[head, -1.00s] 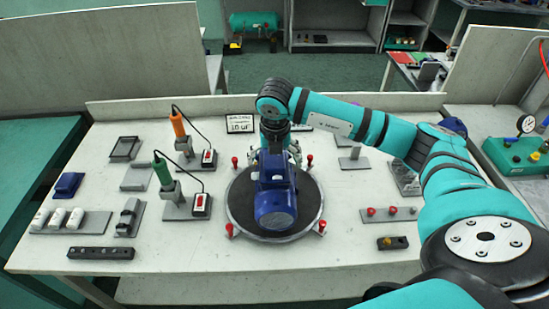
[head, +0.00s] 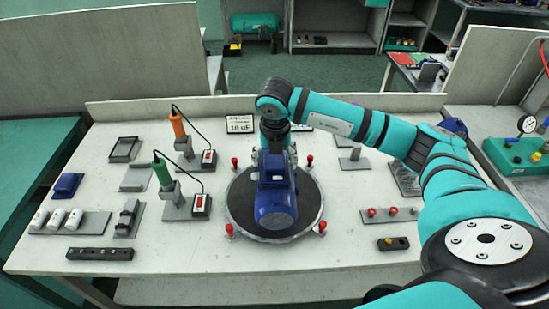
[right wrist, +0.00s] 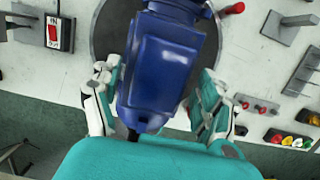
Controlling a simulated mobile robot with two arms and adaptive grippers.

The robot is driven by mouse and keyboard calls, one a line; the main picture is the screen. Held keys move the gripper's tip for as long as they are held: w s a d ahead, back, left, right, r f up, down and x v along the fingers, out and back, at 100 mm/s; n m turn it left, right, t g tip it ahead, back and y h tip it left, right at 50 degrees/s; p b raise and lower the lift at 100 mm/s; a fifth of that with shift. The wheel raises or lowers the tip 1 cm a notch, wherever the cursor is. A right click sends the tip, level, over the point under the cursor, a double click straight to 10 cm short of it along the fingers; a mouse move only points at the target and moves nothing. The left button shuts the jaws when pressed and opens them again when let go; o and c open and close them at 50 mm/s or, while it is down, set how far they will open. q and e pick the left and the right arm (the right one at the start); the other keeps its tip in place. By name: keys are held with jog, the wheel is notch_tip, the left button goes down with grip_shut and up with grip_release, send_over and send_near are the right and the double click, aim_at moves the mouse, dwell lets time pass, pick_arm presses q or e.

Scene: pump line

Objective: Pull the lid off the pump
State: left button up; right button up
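The blue pump (head: 275,203) lies on a round dark turntable (head: 240,205) in the middle of the bench, its round end toward me. My right gripper (head: 279,152) is over the pump's far part, pointing down. In the right wrist view the blue body (right wrist: 165,65) shows between the two fingers of my right gripper (right wrist: 158,85). The fingers stand wide apart, one on each side, close to the blue sides. I cannot tell whether they touch. The lid cannot be told apart from the pump body, and the gripper partly hides the far end. My left gripper is not in view.
Red knobs (head: 229,229) stand around the turntable rim. Orange (head: 177,125) and green (head: 161,172) handled tools stand in holders on the left, with switch boxes. A knob strip (head: 392,213) and a black block (head: 393,243) lie on the right. The front middle of the bench is clear.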

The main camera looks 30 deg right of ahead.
jog(key=c, duration=1)
jog(key=shift+c, duration=0.4)
jog(key=shift+r+p, duration=1.55)
jog(key=shift+r, duration=1.2)
